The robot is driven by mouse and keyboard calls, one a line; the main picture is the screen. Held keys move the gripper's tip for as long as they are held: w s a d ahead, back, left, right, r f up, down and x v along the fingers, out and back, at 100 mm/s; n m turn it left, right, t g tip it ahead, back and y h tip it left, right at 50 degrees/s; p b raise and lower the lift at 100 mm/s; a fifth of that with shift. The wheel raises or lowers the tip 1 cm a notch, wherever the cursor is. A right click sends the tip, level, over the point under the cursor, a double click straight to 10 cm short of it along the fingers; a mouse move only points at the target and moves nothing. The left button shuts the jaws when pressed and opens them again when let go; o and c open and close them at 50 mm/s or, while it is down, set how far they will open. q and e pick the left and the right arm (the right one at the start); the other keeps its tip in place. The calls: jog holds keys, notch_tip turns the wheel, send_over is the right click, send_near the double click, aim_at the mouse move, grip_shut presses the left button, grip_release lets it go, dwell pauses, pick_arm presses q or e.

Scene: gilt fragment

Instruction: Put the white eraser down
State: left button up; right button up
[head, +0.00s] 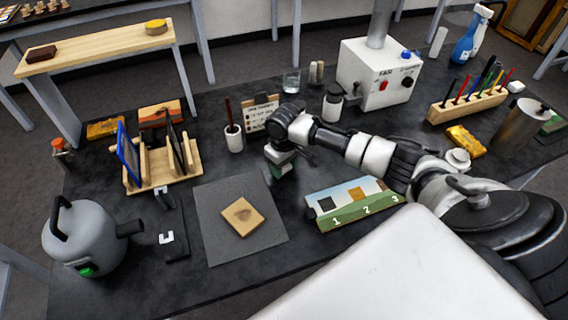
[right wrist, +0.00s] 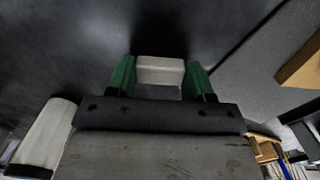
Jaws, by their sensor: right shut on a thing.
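My right gripper (head: 281,170) hangs over the dark table (head: 330,165), to the right of the grey mat (head: 212,215). In the right wrist view its green fingers (right wrist: 160,75) are shut on the white eraser (right wrist: 160,71), one finger on each side. The dark tabletop lies behind the eraser in that view; I cannot tell whether the eraser touches it. In the head view the eraser is hidden by the gripper. My left gripper is in neither view.
A wooden block (head: 243,216) lies on the mat. A grey kettle (head: 80,235) is at the front left.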

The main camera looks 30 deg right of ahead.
jog(key=shift+f, duration=0.2)
jog(key=o, duration=0.9)
notch_tip(320, 180, up, 12)
jog(key=shift+r+b, duration=0.15)
jog(key=shift+b, duration=0.35)
